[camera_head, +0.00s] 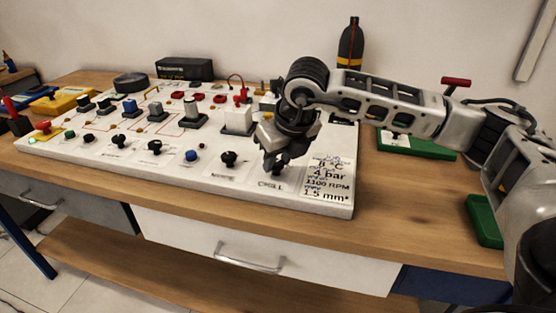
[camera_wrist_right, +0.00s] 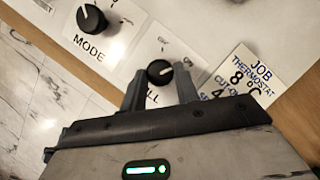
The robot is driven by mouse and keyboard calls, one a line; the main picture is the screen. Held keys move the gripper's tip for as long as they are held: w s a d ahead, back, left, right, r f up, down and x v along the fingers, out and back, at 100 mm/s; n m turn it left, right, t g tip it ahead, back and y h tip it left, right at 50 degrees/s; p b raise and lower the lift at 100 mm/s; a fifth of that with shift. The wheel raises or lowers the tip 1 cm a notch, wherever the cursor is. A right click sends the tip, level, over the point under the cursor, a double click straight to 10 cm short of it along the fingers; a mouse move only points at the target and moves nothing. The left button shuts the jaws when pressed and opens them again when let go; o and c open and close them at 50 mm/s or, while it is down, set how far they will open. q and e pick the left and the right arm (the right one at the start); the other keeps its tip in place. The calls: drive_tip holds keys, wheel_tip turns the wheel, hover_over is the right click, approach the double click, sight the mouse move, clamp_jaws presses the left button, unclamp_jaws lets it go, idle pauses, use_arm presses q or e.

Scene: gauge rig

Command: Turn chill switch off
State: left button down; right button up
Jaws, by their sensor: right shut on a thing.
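The chill switch is a black rotary knob (camera_wrist_right: 160,72) with a white pointer line, on the white panel (camera_head: 335,203) at its front right. Its label is partly hidden in the right wrist view, with only "LL" showing, and reads CHILL in the head view. My right gripper (camera_head: 273,163) reaches down over the knob from the right. In the right wrist view the fingers of this gripper (camera_wrist_right: 160,88) stand on both sides of the knob, shut on it. In the head view the gripper mostly hides the knob. My left gripper is not in view.
The black MODE knob (camera_wrist_right: 91,18) is beside the chill switch. Further left on the panel are another black knob (camera_head: 154,147) and a blue knob (camera_head: 191,155). A printed job card (camera_head: 328,178) is at the right. A black bottle (camera_head: 350,45) stands behind.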

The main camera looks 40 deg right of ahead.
drive_tip(key=n+y+b, duration=0.1)
drive_tip(key=n, duration=0.1)
drive_tip(key=shift+d+f+n, duration=0.1)
drive_tip(key=shift+d+n, duration=0.05)
drive_tip(key=shift+n, duration=0.15)
drive_tip(key=n+y+b, duration=0.1)
drive_tip(key=n, duration=0.2)
drive_tip(key=shift+w+d+n, duration=0.1)
drive_tip(key=shift+n, duration=0.2)
drive_tip(key=n+g+y, duration=0.1)
drive_tip(key=n, duration=0.3)
drive_tip(key=shift+w+d+r+n+g+y, duration=0.2)
drive_tip(key=shift+n+g+y, duration=0.1)
drive_tip(key=shift+g+y, duration=0.1)
use_arm(q)
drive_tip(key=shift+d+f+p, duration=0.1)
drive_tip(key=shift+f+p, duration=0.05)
drive_tip(key=shift+p, duration=0.25)
use_arm(e)
drive_tip(key=shift+n, duration=0.8)
drive_tip(key=shift+g, duration=0.3)
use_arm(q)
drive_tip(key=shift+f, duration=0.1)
use_arm(e)
drive_tip(key=o, duration=1)
drive_tip(key=shift+c, duration=0.2)
use_arm(q)
drive_tip(key=shift+p, duration=0.5)
use_arm(e)
drive_tip(key=v, duration=1.6)
